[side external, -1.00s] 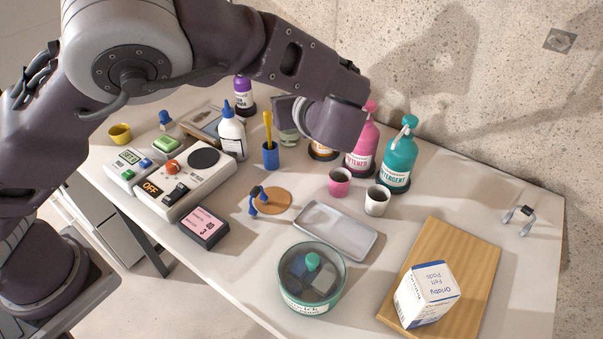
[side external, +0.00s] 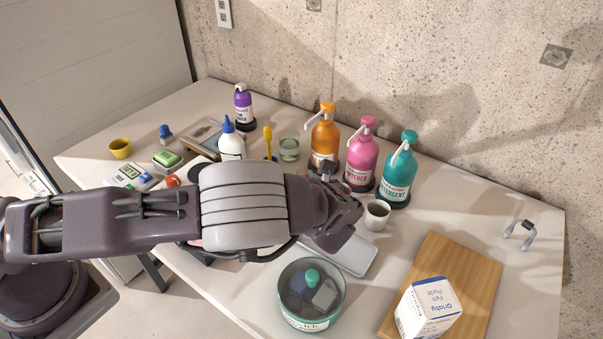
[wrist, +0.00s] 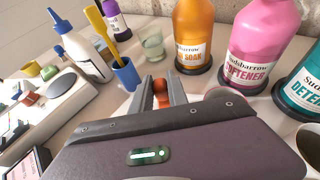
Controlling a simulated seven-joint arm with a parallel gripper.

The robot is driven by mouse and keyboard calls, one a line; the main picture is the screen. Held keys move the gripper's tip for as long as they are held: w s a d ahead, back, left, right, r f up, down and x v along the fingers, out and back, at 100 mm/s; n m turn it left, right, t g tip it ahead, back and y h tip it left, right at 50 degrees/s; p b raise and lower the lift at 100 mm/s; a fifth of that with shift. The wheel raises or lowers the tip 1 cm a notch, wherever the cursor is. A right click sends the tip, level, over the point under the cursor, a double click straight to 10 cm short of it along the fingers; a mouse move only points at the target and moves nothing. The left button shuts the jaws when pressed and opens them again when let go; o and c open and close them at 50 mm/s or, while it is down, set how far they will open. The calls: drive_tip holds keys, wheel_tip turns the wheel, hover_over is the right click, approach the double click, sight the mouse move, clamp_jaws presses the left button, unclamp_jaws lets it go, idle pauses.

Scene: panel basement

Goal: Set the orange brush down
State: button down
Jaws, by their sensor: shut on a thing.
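My gripper (wrist: 160,88) is shut on the orange brush (wrist: 160,96) in the wrist view; only a short orange-red piece shows between the two grey fingers. In the side view my gripper (side external: 327,175) is low over the table, in front of the orange and pink pump bottles. The brush cannot be made out there. Whether it touches the table cannot be told. A blue cup (wrist: 125,75) holding a yellow-handled tool (wrist: 105,30) stands to the left of the fingers in the wrist view.
Orange (side external: 325,140), pink (side external: 361,155) and teal (side external: 398,170) pump bottles stand behind. A grey cup (side external: 376,216) is right of my gripper. A grey tray (side external: 350,255), round green-rimmed bowl (side external: 283,305) and wooden board (side external: 465,262) lie nearer.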

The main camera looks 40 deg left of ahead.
sight(301, 174)
drive_tip(key=shift+w+a+f, duration=0.1)
drive_tip(key=shift+a+f, duration=0.05)
drive_tip(key=shift+f, duration=0.15)
drive_tip(key=x, duration=0.3)
drive_tip(key=shift+w+a+r, duration=0.2)
drive_tip(key=shift+w+a, duration=0.15)
drive_tip(key=shift+w, duration=0.05)
drive_tip(key=shift+f, duration=0.2)
drive_tip(key=c, duration=1.3)
unclamp_jaws()
drive_tip(key=shift+r, duration=0.1)
